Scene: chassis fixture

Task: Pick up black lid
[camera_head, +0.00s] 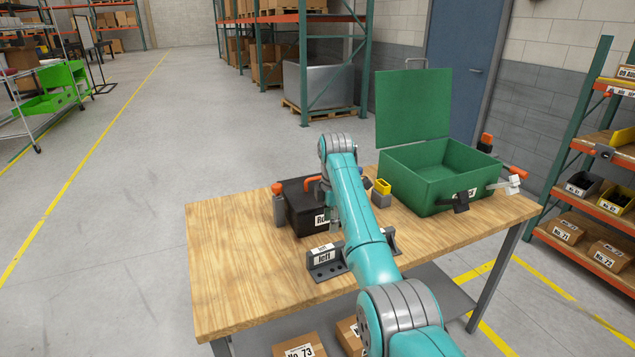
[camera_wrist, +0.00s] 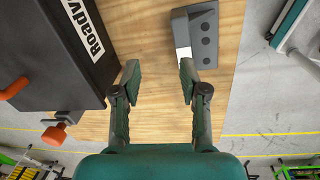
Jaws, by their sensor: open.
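A black box with a flat black lid (camera_head: 296,190) on top stands on the left half of the wooden table. It carries a white label, partly hidden by my arm. In the wrist view, the black box (camera_wrist: 50,45) is at the upper left, with the label reading "Roadv". From these views I cannot clearly tell the lid from the box body. My gripper (camera_wrist: 160,78) is open and empty, above bare wood to the right of the box. The left finger appears close to the box edge; contact cannot be told. In the head view my arm hides most of the gripper.
Orange-handled clamps (camera_head: 278,190) stand beside the black box. A grey bracket marked "left" (camera_head: 326,262) is in front; a grey bracket (camera_wrist: 201,35) shows right of my fingers. An open green case (camera_head: 440,178) stands at the right. The table's left end (camera_head: 215,260) is clear.

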